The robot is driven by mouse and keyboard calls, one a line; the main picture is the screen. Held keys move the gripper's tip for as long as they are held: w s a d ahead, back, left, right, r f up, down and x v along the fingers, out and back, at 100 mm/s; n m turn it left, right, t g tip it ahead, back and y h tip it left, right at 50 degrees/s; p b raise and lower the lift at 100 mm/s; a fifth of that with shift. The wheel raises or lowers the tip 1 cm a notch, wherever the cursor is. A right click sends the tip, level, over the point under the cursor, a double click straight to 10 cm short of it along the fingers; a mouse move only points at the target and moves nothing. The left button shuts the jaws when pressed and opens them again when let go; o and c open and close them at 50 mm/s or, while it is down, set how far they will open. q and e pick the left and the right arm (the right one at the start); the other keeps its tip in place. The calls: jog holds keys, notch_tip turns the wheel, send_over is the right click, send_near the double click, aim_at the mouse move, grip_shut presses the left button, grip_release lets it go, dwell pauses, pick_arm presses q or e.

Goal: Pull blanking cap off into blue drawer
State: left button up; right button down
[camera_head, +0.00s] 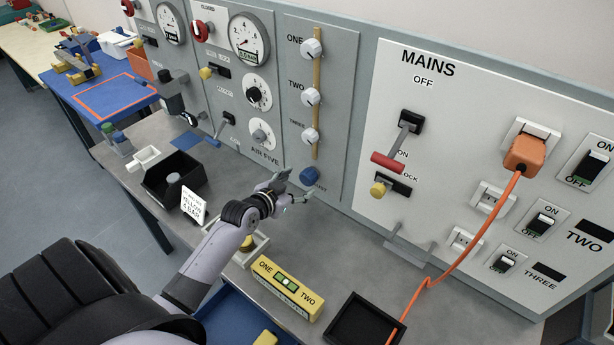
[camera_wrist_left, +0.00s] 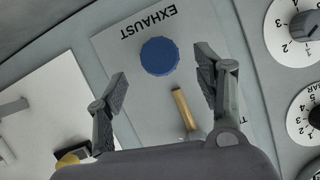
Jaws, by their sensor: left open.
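The round blue blanking cap (camera_head: 309,175) sits on the grey panel below the column of white knobs. In the left wrist view the cap (camera_wrist_left: 159,56) is under the EXHAUST label. My left gripper (camera_head: 291,187) is open, with its fingers pointing at the panel near the cap. In the wrist view its two fingers (camera_wrist_left: 161,82) stand on either side of the cap, apart from it, with nothing between the pads. The blue drawer (camera_head: 222,318) shows at the bottom of the head view, below the bench edge and partly hidden by my arm. My right gripper is not in view.
A yellow ONE/TWO box (camera_head: 287,289) and a black tray (camera_head: 362,322) stand on the bench front. An orange cable (camera_head: 465,257) hangs from the MAINS panel to the right. A black bin (camera_head: 172,181) and a white sign (camera_head: 193,206) stand left of my arm.

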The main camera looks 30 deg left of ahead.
aim_at(305, 179)
pick_arm(q)
jog(key=x, duration=0.5)
jog(key=shift+w, duration=0.1)
jog(key=shift+w+f, duration=0.15)
jog(key=shift+w, duration=0.3)
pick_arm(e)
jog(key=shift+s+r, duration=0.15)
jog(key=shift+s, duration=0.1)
pick_arm(q)
jog(key=shift+c, duration=0.4)
jog(key=c, duration=1.1)
jog(key=o, duration=0.5)
jog(key=c, duration=0.7)
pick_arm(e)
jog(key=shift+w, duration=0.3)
